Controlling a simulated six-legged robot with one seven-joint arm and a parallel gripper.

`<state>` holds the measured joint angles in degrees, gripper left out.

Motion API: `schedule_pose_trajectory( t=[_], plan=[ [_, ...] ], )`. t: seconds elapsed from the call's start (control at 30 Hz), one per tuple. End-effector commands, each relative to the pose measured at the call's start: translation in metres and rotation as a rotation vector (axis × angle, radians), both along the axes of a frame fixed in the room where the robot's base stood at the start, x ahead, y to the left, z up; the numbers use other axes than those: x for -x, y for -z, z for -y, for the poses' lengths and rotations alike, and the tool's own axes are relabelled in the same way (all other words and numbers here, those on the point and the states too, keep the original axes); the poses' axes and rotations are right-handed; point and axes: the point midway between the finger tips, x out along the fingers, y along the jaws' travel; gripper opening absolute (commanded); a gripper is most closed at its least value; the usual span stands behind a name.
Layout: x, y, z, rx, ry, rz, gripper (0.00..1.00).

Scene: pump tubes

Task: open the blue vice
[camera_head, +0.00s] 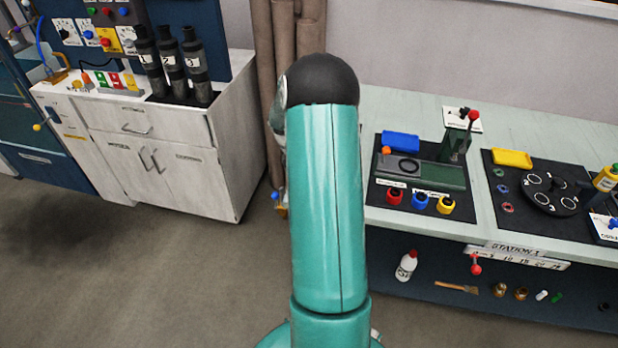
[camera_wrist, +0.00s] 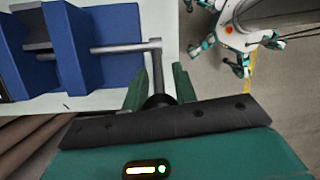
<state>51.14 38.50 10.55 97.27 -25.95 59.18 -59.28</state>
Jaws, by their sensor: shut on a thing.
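The blue vice (camera_wrist: 99,43) is at the upper left of the wrist view, with blue jaw blocks and a grey screw rod (camera_wrist: 125,48) running to the right. A grey handle bar (camera_wrist: 157,66) crosses the rod's right end and runs down towards my gripper (camera_wrist: 159,86). My gripper is shut on the handle, its green fingers on either side of the bar's lower part. A dark round part at the bar's lower end is partly hidden between the fingers. In the head view neither the vice nor my gripper shows; my teal arm blocks the middle.
In the head view, a station table (camera_head: 403,108) with a green fixture (camera_head: 431,172) and a black dial plate (camera_head: 548,194) stands at right. A white cabinet (camera_head: 170,165) with black bottles stands at left. The floor (camera_head: 150,290) is clear at lower left.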

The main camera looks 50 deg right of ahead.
Motion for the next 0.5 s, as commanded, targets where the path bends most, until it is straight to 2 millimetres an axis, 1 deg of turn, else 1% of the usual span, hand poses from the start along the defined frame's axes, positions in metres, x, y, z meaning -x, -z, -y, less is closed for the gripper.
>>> schedule_pose_trajectory(
  t=[0.03, 0.23, 0.5],
  plan=[
    [-0.0023, 0.0030, -0.0031, 0.008, -0.004, -0.031, 0.00],
    [-0.0045, 0.0070, -0.0039, 0.048, -0.002, -0.122, 0.00],
    [-0.0050, 0.0075, -0.0039, 0.058, -0.001, -0.141, 0.00]
  ],
)
